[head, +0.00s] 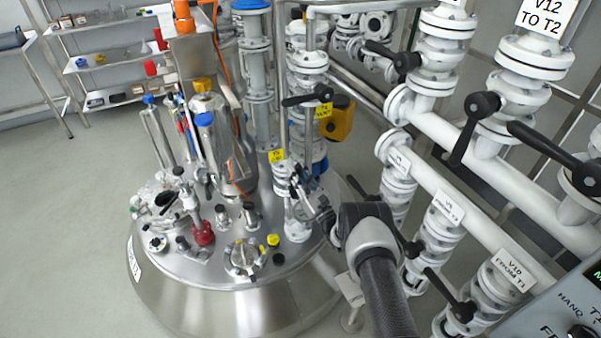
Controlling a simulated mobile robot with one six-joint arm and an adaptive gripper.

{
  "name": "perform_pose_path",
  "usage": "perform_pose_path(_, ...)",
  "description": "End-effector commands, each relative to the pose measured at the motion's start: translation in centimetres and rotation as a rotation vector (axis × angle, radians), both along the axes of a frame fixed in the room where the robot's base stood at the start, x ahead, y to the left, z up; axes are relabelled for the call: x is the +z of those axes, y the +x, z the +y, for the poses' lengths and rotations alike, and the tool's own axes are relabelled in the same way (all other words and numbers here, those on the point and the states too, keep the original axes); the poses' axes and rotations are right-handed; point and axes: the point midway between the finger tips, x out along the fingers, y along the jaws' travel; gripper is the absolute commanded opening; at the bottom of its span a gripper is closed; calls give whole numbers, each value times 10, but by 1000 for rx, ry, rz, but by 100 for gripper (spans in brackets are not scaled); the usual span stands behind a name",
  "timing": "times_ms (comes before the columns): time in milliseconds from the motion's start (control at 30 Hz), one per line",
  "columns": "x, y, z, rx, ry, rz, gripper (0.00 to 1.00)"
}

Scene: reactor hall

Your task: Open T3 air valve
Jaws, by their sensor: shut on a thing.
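A steel reactor vessel (190,290) fills the lower middle of the head view, with many fittings on its lid. A slim white valve column (283,172) rises from the right side of the lid, with a small yellow tag (277,155) whose text is too small to read for sure. My gripper (303,196) reaches in from the lower right and is shut on a small dark valve handle at this column. The handle is mostly hidden by the fingers, so its angle cannot be told. A second yellow tag (323,112) sits higher, beside a black lever (308,96).
White pipes with black-levered valves, such as one labelled V10 (505,275), crowd the right side. A yellow box (337,118) is behind my gripper. A control panel (570,310) is lower right. The floor (60,220) at left is clear, with shelves (110,60) behind.

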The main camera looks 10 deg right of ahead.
Motion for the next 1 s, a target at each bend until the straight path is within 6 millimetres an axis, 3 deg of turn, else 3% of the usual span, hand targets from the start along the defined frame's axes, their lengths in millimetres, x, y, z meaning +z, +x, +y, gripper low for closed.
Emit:
perform_pose_path(600, 1, -1, 6, 7, -46, -17, 0)
perform_pose_path(633, 1, -1, 6, 8, -45, -16, 18)
perform_pose_path(933, 0, -1, 4, 5, -43, -14, 38)
perform_pose_path(1000, 0, -1, 4, 4, -43, -13, 39)
